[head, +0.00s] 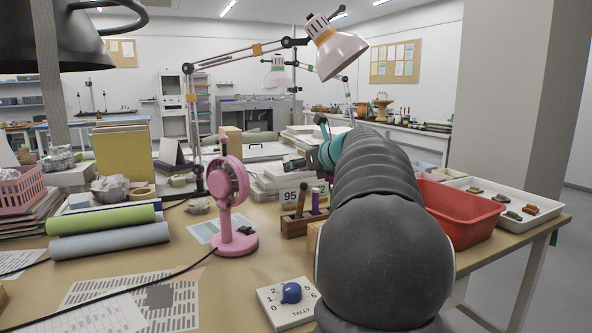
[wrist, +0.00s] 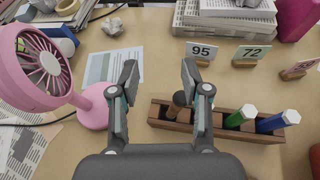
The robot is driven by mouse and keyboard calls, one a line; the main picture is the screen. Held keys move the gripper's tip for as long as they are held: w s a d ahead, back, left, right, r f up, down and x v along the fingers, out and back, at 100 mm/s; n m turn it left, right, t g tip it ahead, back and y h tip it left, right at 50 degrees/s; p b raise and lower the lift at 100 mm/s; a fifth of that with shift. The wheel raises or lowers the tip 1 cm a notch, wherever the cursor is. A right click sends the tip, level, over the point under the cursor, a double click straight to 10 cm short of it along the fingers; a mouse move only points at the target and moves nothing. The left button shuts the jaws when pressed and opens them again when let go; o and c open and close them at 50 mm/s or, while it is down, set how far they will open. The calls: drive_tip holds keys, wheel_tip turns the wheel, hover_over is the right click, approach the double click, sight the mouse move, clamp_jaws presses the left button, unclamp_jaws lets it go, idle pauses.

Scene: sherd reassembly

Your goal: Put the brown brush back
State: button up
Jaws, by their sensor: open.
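A wooden holder block (wrist: 218,128) stands on the table in front of my gripper; it also shows in the head view (head: 293,228). A brown-handled tool, likely the brown brush (wrist: 178,103), stands in its left slot, beside my right finger and partly hidden by it; it also shows in the head view (head: 301,199). A green-handled tool (wrist: 241,117) and a blue-handled tool (wrist: 278,122) stand in the slots to the right. My gripper (wrist: 158,78) is open, with nothing between its fingertips.
A pink fan (wrist: 50,75) stands close left of my gripper. Number cards 95 (wrist: 202,50) and 72 (wrist: 249,52) stand behind the holder. A red tub (head: 459,210) and a white tray (head: 535,212) with sherds are at right.

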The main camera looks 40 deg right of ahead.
drive_tip(key=v, duration=1)
drive_tip(key=shift+s, duration=0.3)
drive_tip(key=shift+r, duration=0.1)
